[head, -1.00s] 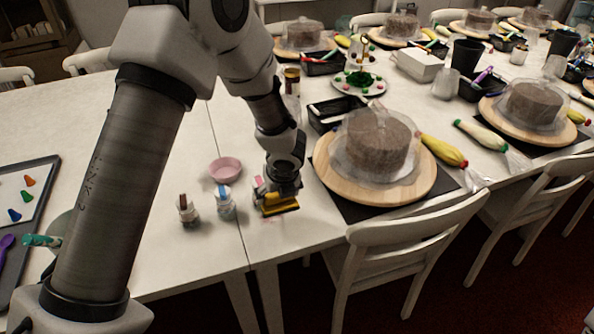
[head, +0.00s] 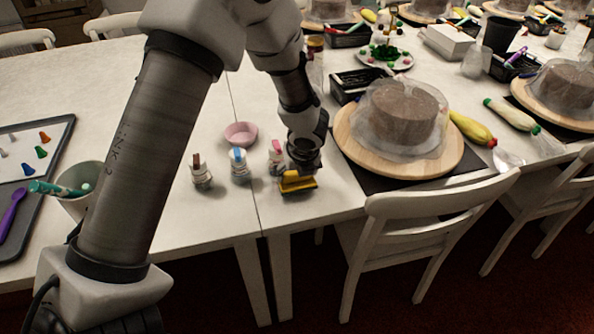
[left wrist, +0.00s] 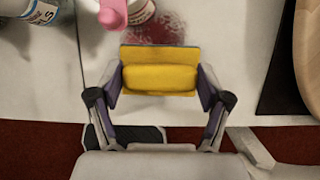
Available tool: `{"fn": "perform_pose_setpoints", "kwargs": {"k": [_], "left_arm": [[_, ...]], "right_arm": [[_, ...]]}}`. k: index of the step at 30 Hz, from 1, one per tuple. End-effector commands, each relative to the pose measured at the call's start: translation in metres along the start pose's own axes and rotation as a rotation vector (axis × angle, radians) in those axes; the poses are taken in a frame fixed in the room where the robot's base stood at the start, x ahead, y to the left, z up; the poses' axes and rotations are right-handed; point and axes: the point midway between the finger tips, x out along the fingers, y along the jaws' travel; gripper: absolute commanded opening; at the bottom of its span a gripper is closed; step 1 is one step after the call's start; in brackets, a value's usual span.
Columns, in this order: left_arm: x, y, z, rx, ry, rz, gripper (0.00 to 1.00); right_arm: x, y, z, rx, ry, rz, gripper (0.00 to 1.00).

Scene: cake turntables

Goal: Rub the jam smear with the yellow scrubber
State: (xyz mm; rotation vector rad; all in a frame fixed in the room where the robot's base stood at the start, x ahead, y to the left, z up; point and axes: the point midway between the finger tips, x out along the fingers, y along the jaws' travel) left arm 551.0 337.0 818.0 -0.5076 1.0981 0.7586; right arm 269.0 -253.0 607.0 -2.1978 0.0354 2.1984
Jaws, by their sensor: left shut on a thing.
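My left gripper (head: 297,174) is shut on the yellow scrubber (head: 297,184), low at the table's front edge. In the left wrist view the scrubber (left wrist: 160,75) sits between both fingertips (left wrist: 160,84). The jam smear (left wrist: 157,25) is a dark red patch on the white table, just beyond the scrubber's far edge and partly hidden by it. In the head view I cannot make out the smear behind the gripper. Whether the scrubber touches the table is not clear. My right gripper is not in view.
Several small bottles, one with a brown cap (head: 201,172) and one with a blue cap (head: 239,164), stand left of the gripper. A pink bowl (head: 240,133) is behind them. A covered cake on a wooden turntable (head: 440,160) is to the right. A white chair (head: 430,215) stands in front.

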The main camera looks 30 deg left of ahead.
Motion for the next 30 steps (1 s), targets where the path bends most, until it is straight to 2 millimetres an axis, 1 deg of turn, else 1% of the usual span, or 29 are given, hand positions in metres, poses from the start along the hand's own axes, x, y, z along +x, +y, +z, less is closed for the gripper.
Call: {"fn": "perform_pose_setpoints", "kwargs": {"k": [10, 30], "left_arm": [[0.001, 0.000, 0.000, 0.000, 0.000, 0.000, 0.50], [0.013, 0.000, -0.006, 0.000, 0.000, 0.000, 0.50]], "right_arm": [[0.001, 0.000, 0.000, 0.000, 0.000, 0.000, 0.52], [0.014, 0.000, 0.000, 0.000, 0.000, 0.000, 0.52]]}}
